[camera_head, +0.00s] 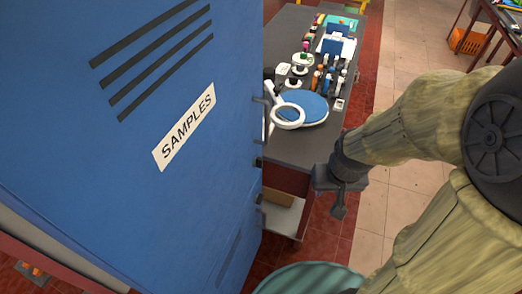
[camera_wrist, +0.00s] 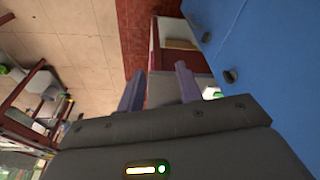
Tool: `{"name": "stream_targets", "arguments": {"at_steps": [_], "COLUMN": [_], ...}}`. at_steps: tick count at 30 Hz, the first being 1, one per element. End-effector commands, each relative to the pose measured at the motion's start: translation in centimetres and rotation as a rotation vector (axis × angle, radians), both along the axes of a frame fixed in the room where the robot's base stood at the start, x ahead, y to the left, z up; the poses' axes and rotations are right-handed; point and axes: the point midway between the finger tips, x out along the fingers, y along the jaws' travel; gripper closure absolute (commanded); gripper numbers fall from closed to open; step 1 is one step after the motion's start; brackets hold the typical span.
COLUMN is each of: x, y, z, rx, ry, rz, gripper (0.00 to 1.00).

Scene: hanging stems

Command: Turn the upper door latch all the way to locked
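A blue door (camera_head: 130,150) labelled "SAMPLES" fills the left of the head view, its free edge towards my gripper. Small dark fittings sit along that edge: an upper one (camera_head: 262,100), a middle one (camera_head: 257,162) and a lower one. I cannot tell their turn angle, nor surely which is the upper latch. The wrist view shows the blue door (camera_wrist: 265,60) at right, with two dark knobs, one (camera_wrist: 206,37) farther and one (camera_wrist: 230,76) nearer. My gripper (camera_head: 339,206) is right of the door edge, apart from it. Its two fingers (camera_wrist: 160,82) stand apart with nothing held between them.
A dark grey workbench (camera_head: 290,150) stands behind the door, carrying a magnifier (camera_head: 288,116), a blue disc (camera_head: 308,104) and several small items. Below its top is an open space with a box. Tiled floor (camera_head: 390,215) lies clear to the right. An orange crate (camera_head: 467,41) is far right.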

Motion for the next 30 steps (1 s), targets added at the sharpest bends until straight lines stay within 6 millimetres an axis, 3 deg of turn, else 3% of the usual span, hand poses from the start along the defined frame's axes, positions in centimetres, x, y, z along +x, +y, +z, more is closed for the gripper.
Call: {"name": "stream_targets", "arguments": {"at_steps": [17, 23, 30], "x": [0.0, -0.4, -0.3], "y": [-0.2, -0.2, 1.2], "z": [-0.7, -3.9, -7.9], "rx": [0.019, 0.128, 0.388], "ry": [0.042, 0.247, 0.576], "rz": [-0.043, -0.240, -0.577], "gripper": [0.65, 0.65, 0.65]}}
